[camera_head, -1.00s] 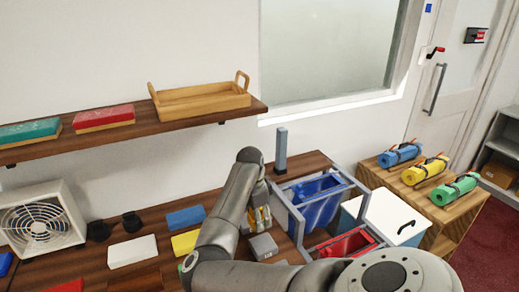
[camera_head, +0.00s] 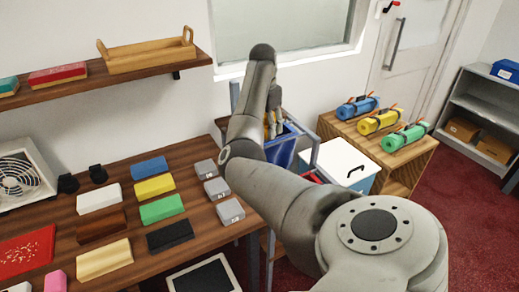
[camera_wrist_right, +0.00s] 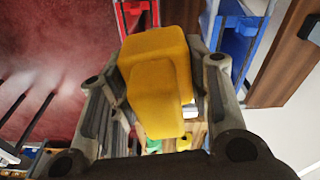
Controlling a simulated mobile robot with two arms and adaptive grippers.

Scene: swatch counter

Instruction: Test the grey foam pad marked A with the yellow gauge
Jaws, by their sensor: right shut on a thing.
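My right gripper (camera_head: 272,128) is shut on a yellow block-shaped thing (camera_wrist_right: 158,85), which I take to be the yellow gauge. It fills the space between the fingers in the right wrist view. In the head view the gripper hangs in front of the blue bin, beyond the table's right end. Three grey pads lie in a row along the table's right edge: a back one (camera_head: 205,169), a middle one (camera_head: 216,188) and a front one (camera_head: 230,211). Their small marks are too small to read. My left gripper is not in view.
A blue bin (camera_head: 283,150) in a grey frame stands right of the table, with a white-lidded box (camera_head: 340,160) beyond it. Several coloured blocks, including a yellow one (camera_head: 155,186), lie left of the pads. Rolled mats (camera_head: 380,121) rest on a wooden stand.

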